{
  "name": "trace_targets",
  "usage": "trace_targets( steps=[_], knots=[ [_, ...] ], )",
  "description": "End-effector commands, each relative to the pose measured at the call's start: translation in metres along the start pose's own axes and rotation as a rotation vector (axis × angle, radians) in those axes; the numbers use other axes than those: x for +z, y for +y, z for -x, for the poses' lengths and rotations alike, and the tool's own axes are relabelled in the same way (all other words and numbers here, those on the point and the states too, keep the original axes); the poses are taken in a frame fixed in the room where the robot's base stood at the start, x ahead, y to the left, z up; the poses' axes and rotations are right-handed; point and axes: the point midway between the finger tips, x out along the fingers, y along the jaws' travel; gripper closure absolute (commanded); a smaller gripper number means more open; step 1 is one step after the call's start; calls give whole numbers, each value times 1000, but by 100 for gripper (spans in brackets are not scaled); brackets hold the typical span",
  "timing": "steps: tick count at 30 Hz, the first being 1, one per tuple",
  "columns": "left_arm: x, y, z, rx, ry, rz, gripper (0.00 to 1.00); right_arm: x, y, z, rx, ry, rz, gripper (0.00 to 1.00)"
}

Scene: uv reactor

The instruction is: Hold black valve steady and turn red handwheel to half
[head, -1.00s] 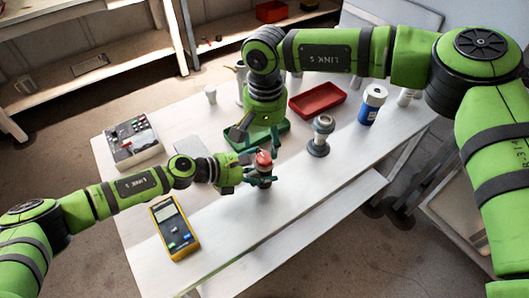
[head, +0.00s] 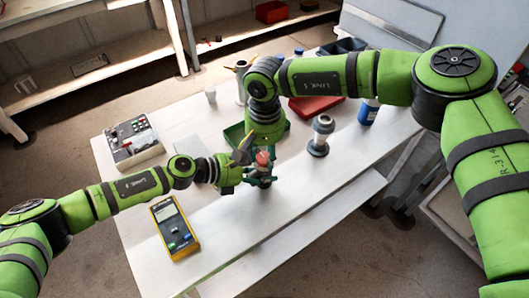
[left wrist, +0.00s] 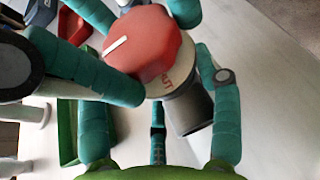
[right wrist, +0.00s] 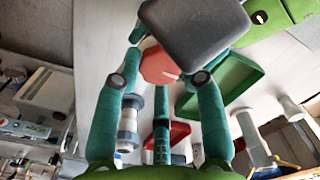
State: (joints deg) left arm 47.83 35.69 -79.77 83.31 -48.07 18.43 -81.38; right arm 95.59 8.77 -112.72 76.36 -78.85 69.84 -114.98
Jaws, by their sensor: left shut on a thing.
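The black valve (head: 264,184) stands upright on the white table, with the red handwheel (head: 263,159) on top. My left gripper (head: 257,178) is shut on the valve body from the left; the body also shows between its teal fingers in the left wrist view (left wrist: 192,112). My right gripper (right wrist: 165,72) is above, its fingers spread around the red handwheel, which shows between them in the right wrist view (right wrist: 157,63). In the left wrist view the handwheel (left wrist: 150,50) has a white mark pointing left. Whether the right fingertips touch its rim is unclear.
A yellow multimeter (head: 175,228) and a box with buttons (head: 133,142) lie left. A green tray (head: 235,134) sits behind the valve. A grey-capped metal cylinder (head: 321,135), red tray (head: 315,106) and blue bottle (head: 368,112) stand right. The front table is clear.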

Motion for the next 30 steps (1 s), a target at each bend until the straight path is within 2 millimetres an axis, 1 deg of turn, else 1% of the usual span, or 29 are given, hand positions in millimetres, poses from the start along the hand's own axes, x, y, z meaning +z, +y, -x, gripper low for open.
trace_targets(
  steps=[1,5,12,15,22,23,24,25,30],
  knots=[
    [-11,-2,1,-3,18,1,80,1,0,-2,1,-3,0,93],
    [-12,-2,1,-3,18,1,80,2,0,-2,-1,-5,-58,93],
    [-12,-2,1,-2,18,0,80,2,0,-2,-4,-6,-251,93],
    [-12,-2,1,-2,18,0,80,2,0,-2,-3,-6,-277,93],
    [-12,-2,1,-2,18,0,80,2,0,-2,-3,-7,-277,93],
    [-12,-2,1,-2,18,0,80,2,0,-2,-3,-7,-277,56],
    [-12,-2,1,-2,18,0,80,2,0,-2,-3,-7,-277,40],
    [-12,-2,1,-2,18,0,80,2,0,-2,-3,-7,-277,36],
    [-12,-2,1,-2,18,0,80,1,0,-2,-5,-4,-277,36]
  ],
)
